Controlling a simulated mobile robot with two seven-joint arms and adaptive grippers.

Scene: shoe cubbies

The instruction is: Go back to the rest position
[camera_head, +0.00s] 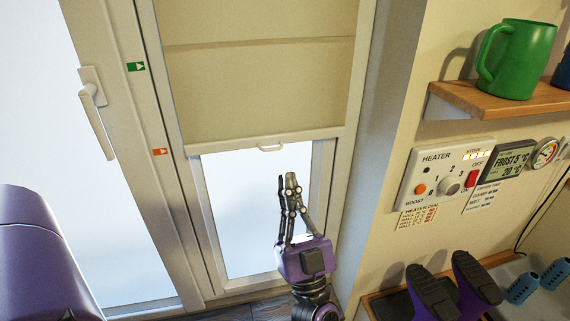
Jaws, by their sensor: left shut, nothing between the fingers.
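My left gripper (291,181) is raised upright in front of the window, with its purple wrist below it. Its fingers are shut and hold nothing. It looks a little below the small handle (270,147) on the bottom bar of the beige blind (258,95). A gap shows between the fingertips and that handle. The blind covers the upper part of the pane, and the lower glass (240,220) is bare. My right gripper is not in view.
A white door handle (97,118) is at the left. On the right wall are a heater panel (442,182), a display (510,160) and a wooden shelf (470,97) with a green mug (524,58).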

